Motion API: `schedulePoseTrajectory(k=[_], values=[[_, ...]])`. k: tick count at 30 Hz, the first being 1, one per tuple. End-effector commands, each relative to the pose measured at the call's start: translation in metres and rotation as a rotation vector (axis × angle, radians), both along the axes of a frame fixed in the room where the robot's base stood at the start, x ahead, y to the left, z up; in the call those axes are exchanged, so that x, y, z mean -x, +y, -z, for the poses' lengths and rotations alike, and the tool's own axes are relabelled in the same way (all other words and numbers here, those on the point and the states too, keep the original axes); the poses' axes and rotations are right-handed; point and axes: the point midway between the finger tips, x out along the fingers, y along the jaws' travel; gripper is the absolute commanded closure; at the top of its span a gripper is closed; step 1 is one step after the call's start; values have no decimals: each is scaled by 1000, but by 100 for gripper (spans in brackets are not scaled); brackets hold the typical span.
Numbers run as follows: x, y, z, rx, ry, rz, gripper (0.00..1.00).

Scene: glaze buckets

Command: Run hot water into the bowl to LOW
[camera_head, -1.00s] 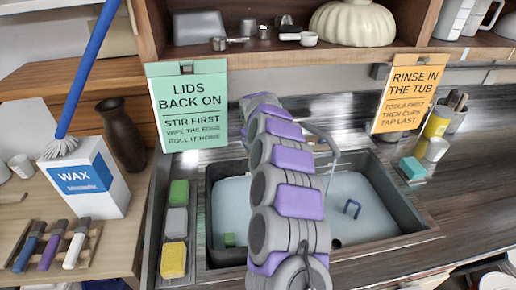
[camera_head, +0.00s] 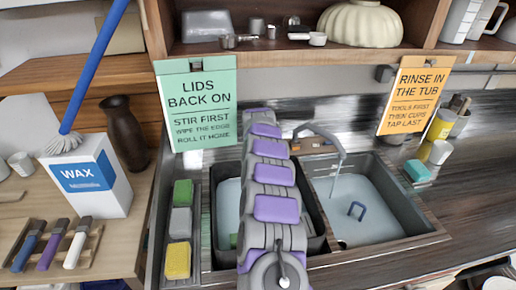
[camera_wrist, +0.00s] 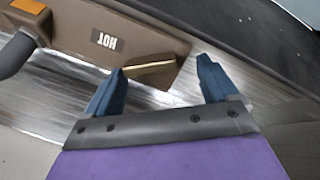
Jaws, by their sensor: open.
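The tap's brown base (camera_wrist: 95,40) fills the upper left of the wrist view, with an upside-down HOT label (camera_wrist: 107,41). A brown lever (camera_wrist: 150,68) with a pale gold line lies beside the label. My gripper (camera_wrist: 163,70) is open, its blue fingers apart on either side of the lever's end; contact cannot be told. In the head view the grey spout (camera_head: 330,140) arches toward the right basin of the sink (camera_head: 385,240). My arm hides my gripper there and part of the left basin (camera_head: 228,200). I cannot single out the bowl or a LOW mark.
Green, grey and yellow sponges (camera_head: 179,222) line the sink's left side. Signs hang from the shelf, including a green one (camera_head: 197,105). A wax box (camera_head: 90,178) stands left.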

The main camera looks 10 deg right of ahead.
Motion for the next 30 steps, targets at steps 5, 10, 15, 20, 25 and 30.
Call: schedulePoseTrajectory(k=[5,10,15,20,25,30], values=[[0,-5,0,-4,1,1,21],[0,-4,0,-2,0,1,38],[0,-2,0,1,-2,4,54],[-1,-1,-1,0,-3,2,69],[-1,-1,-2,-4,-4,4,69],[-1,-1,-3,-29,-4,39,69]])
